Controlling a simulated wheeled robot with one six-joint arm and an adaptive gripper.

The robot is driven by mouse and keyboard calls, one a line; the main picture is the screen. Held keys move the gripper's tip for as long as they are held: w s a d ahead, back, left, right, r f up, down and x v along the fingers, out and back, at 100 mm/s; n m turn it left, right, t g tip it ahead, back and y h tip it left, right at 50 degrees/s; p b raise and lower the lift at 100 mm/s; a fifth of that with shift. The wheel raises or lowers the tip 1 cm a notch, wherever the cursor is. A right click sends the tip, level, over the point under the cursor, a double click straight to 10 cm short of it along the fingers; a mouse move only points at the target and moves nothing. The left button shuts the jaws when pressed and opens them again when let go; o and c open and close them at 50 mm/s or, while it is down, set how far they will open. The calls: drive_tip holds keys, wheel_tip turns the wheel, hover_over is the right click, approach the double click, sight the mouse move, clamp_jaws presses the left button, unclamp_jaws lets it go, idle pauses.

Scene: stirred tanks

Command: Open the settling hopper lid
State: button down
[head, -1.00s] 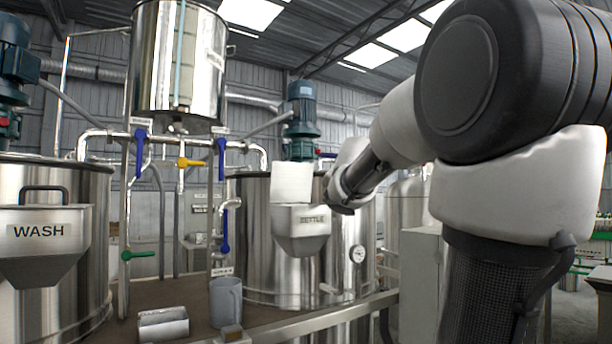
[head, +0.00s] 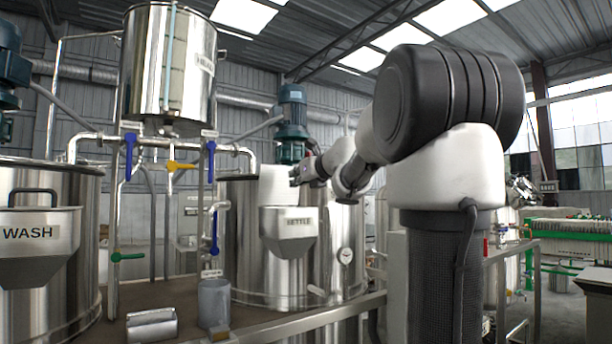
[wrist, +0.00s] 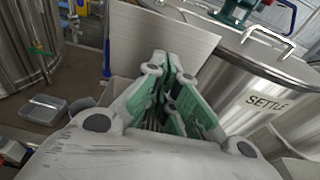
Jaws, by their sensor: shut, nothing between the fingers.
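The settling hopper (head: 288,246) is a grey metal funnel box on the front of a steel tank, with a SETTLE label. Its lid (head: 272,187), a pale flat plate, stands raised and upright above the hopper's rear edge. In the wrist view the lid (wrist: 135,40) rises behind my fingers. My gripper (head: 294,175) is at the lid's right edge in the head view; I cannot tell whether it touches. In the wrist view my gripper (wrist: 165,58) is shut and empty, its green-padded fingers together. The hopper's inside is hidden.
The SETTLE tank (wrist: 285,75) with top handles lies right of my fingers in the wrist view. A WASH hopper (head: 38,250) is at the left. A metal tray (head: 152,327) and grey jug (head: 214,303) stand on the deck. Pipes and valves rise behind.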

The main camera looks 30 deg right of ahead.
sight(282, 174)
drive_tip(key=w, duration=0.4)
drive_tip(key=shift+w+a+r, duration=0.1)
drive_tip(key=shift+w+r, duration=0.05)
drive_tip(key=shift+w, duration=0.15)
drive_tip(key=shift+w+r, duration=0.1)
drive_tip(key=shift+w, duration=0.05)
drive_tip(key=w, duration=0.1)
drive_tip(key=w+r, duration=0.1)
drive_tip(key=w, duration=0.1)
drive_tip(key=shift+w+r, duration=0.1)
drive_tip(key=shift+a, duration=0.1)
